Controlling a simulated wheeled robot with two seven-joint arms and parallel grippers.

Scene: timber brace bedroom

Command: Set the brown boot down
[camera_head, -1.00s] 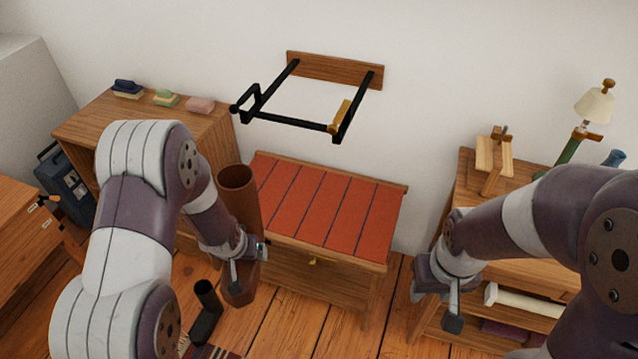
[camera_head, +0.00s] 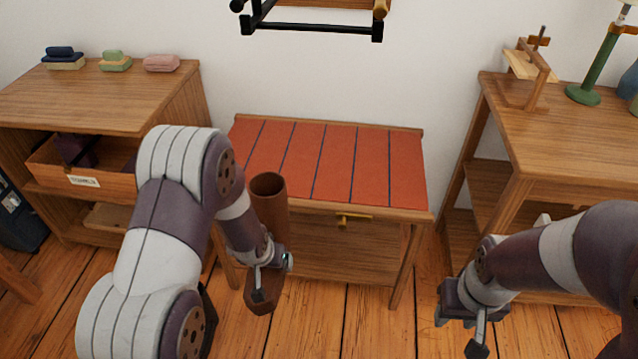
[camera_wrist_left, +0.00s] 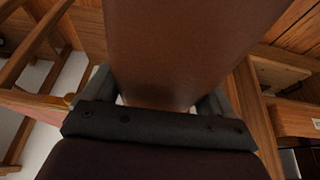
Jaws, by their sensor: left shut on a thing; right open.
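The brown boot (camera_head: 271,208) hangs upright in my left gripper (camera_head: 266,264), in front of the red-topped bench, with its open top upward and its foot low. The boot is off the floor or close to it; the gap beneath is hard to judge. In the left wrist view the boot's shaft (camera_wrist_left: 185,45) fills the space between the two fingers (camera_wrist_left: 160,100). My left gripper is shut on it. My right gripper (camera_head: 468,322) is open and empty, low in front of the right-hand table.
The bench (camera_head: 330,165) has a bare red slatted top and a drawer with a brass handle (camera_head: 343,218). A shelf cabinet (camera_head: 150,95) stands left, a wooden table (camera_head: 570,140) right. A black wall rack (camera_head: 315,28) hangs above the bench. Wooden floor (camera_head: 350,325) is clear in front.

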